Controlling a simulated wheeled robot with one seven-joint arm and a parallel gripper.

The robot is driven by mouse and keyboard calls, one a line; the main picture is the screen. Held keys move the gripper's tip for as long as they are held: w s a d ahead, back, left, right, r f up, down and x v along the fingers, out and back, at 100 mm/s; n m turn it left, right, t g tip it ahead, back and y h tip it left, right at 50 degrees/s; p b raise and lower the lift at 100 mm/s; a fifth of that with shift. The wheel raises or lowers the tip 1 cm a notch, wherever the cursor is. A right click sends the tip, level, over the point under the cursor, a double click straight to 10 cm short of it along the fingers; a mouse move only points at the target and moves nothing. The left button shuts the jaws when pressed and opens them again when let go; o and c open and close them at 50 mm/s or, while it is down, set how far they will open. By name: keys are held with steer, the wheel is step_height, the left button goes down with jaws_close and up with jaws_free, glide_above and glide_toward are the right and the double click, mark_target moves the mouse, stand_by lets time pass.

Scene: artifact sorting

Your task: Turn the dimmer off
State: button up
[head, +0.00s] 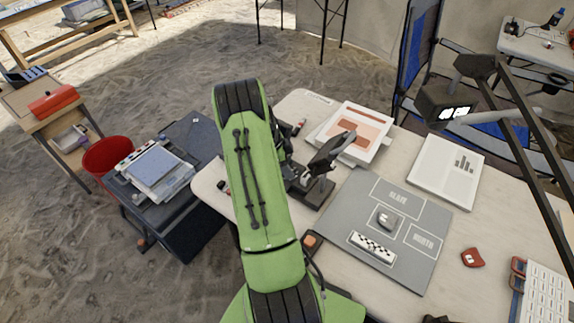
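A work lamp (446,106) with a bright lit face hangs on a dark jointed arm at the upper right. I cannot pick out the dimmer for certain. A small dark box with an orange top (312,240) sits at the near table edge, just right of my green arm, and may be it. My arm rises through the middle of the view and covers part of the table's left end. My gripper does not show clearly; it seems hidden behind the arm, so I cannot see its fingers.
The table (340,275) holds a grey mat (345,215) with a grey object and a scale bar, a dark stand (312,192), a paper tray (350,133), a printed sheet (435,180) and a red item (472,258). A red bin (108,157) stands left.

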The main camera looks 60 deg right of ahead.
jaws_close()
steer(key=shift+n+b, duration=0.35)
steer(key=shift+n, duration=0.05)
steer(key=n+t+h+b, duration=0.1)
steer(key=n+b, duration=0.2)
steer(key=shift+s+f+n, duration=0.1)
steer(key=shift+n, duration=0.3)
steer(key=n+b, duration=0.1)
steer(key=n, duration=0.1)
steer(key=n+t+h+b, duration=0.1)
steer(key=n, duration=0.1)
steer(key=shift+s+a+n+t+b, duration=0.2)
steer(key=shift+n+t+b, duration=0.1)
steer(key=shift+b, duration=0.1)
steer(key=n+t+b, duration=0.2)
steer(key=n, duration=0.3)
steer(key=shift+s, duration=0.2)
steer(key=shift+d+n+t+b, duration=0.1)
steer(key=shift+n+t+b, duration=0.6)
steer(key=shift+n, duration=1.1)
